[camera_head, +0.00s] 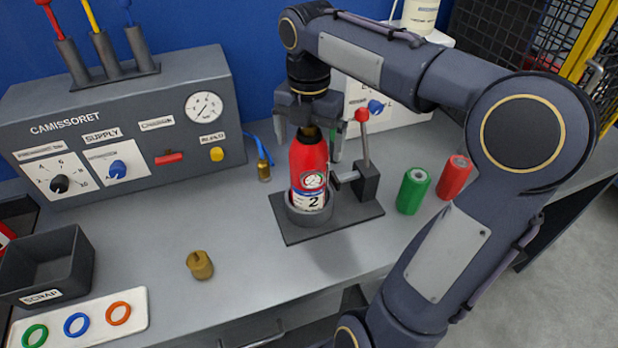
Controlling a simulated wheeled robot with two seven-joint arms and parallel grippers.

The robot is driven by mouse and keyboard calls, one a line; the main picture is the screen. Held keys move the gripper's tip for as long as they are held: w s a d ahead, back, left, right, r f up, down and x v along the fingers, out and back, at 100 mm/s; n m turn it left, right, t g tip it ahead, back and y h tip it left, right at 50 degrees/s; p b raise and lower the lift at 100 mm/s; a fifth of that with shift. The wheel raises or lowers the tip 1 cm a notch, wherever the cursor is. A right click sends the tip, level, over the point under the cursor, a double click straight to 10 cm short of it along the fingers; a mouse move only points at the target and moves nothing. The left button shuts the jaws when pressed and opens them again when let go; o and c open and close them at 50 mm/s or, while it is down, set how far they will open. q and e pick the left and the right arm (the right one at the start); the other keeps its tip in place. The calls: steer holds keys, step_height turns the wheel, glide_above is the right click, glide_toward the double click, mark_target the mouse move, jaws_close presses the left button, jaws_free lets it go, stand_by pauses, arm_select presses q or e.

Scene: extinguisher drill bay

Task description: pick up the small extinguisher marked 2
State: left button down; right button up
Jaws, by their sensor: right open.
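The small extinguisher marked 2 (307,170) is red with a white label. It stands upright in a round grey holder (310,214) on a dark base plate. My right gripper (306,132) points down from above, with its open fingers on either side of the extinguisher's top. I cannot tell whether the fingers touch it, and the gripper partly hides the top. My left gripper is not in view.
A red-knobbed lever clamp (365,160) stands right of the extinguisher. Green (413,190) and red (455,177) cylinders stand further right. A grey control panel (120,140), a brass fitting (199,265) and a scrap bin (45,268) are left.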

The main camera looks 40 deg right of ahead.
steer(key=shift+f, duration=0.45)
steer(key=shift+c, duration=0.4)
steer(key=shift+r, duration=0.1)
steer(key=c, duration=1.9)
